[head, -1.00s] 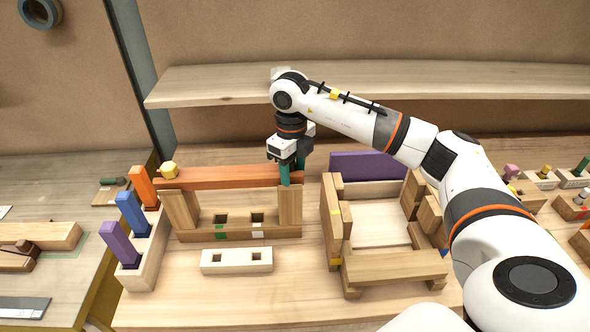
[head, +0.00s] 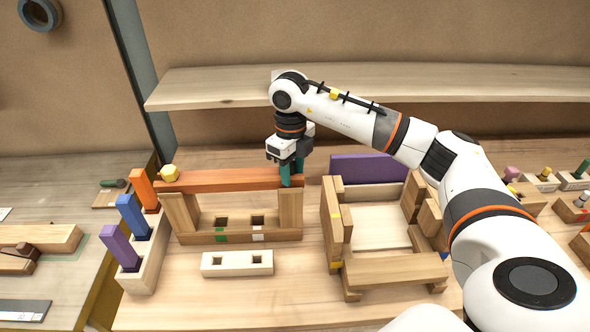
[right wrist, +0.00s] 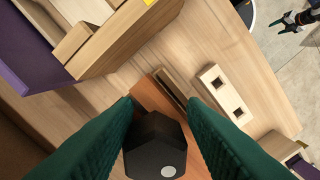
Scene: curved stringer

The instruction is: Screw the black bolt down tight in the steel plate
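A black hexagonal bolt head (right wrist: 157,146) with a pale dot stands on the right end of an orange-brown plank (head: 225,179). The plank also shows under the bolt in the right wrist view (right wrist: 198,165). My right gripper (head: 291,183) points down there, its green fingers on both sides of the bolt head. In the right wrist view the fingers (right wrist: 160,98) are apart, with a strip of plank showing between the bolt and the right finger. The bolt's shank is hidden. No steel-looking plate shows. A small dark gripper (right wrist: 290,20), probably my left one, is far off.
A yellow bolt (head: 169,171) stands at the plank's left end. Wooden blocks support the plank. A rack with coloured bars (head: 142,270) is at left, a pale block with two holes (head: 237,262) in front, a wooden frame (head: 395,268) at right. A shelf (head: 400,83) runs behind.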

